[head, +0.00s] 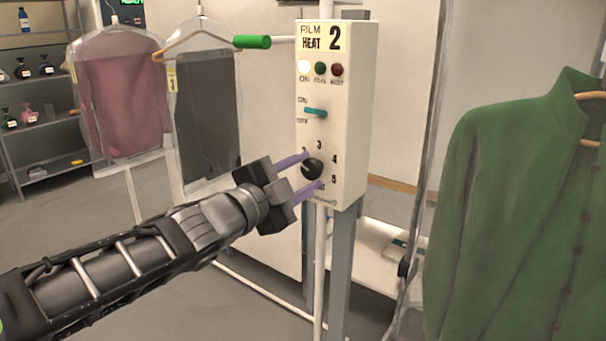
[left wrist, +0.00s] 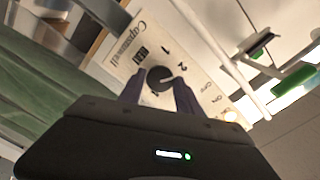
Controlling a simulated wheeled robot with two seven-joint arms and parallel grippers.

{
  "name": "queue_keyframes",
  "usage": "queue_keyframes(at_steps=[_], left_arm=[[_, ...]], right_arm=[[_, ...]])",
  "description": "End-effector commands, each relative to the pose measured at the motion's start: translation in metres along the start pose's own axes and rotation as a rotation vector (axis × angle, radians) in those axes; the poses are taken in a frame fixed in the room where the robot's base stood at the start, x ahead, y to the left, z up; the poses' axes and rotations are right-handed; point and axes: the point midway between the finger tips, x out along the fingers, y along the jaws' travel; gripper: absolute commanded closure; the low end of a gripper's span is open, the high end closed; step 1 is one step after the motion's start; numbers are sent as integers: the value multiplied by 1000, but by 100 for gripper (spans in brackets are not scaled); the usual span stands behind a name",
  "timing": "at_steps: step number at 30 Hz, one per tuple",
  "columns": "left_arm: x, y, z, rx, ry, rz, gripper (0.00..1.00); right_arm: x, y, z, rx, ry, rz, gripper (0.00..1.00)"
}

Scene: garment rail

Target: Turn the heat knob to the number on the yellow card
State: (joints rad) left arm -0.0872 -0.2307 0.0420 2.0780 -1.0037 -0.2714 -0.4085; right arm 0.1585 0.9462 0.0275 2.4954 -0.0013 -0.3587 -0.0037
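The yellow card (head: 325,38) at the top of the cream control box (head: 348,110) reads "FILM HEAT 2". The black heat knob (head: 312,168) is low on the box front, with printed numbers around it. It also shows in the left wrist view (left wrist: 159,79), where a pale mark on it seems to face the side of the 2, though its exact angle is hard to tell. My left gripper (head: 311,170) has its purple fingers on either side of the knob, apart, with the knob between the tips. I cannot tell whether they touch it. My right gripper is not in view.
Above the knob are a teal switch (head: 316,112) and three lamps, the white one (head: 304,69) lit. A green-ended bar (head: 252,42) sticks out left of the box. A green jacket (head: 520,210) hangs at right; bagged garments (head: 125,95) hang at left.

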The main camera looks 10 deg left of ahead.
Motion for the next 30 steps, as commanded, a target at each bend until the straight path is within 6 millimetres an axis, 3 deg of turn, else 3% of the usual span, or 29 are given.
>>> queue_keyframes(at_steps=[6,17,30], left_arm=[[0,0,0,-1,0,0,42],[-5,-1,-1,-1,1,-1,42],[-69,-3,-2,0,1,-1,42]], right_arm=[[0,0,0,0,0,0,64],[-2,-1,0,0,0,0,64],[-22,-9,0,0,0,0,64]])
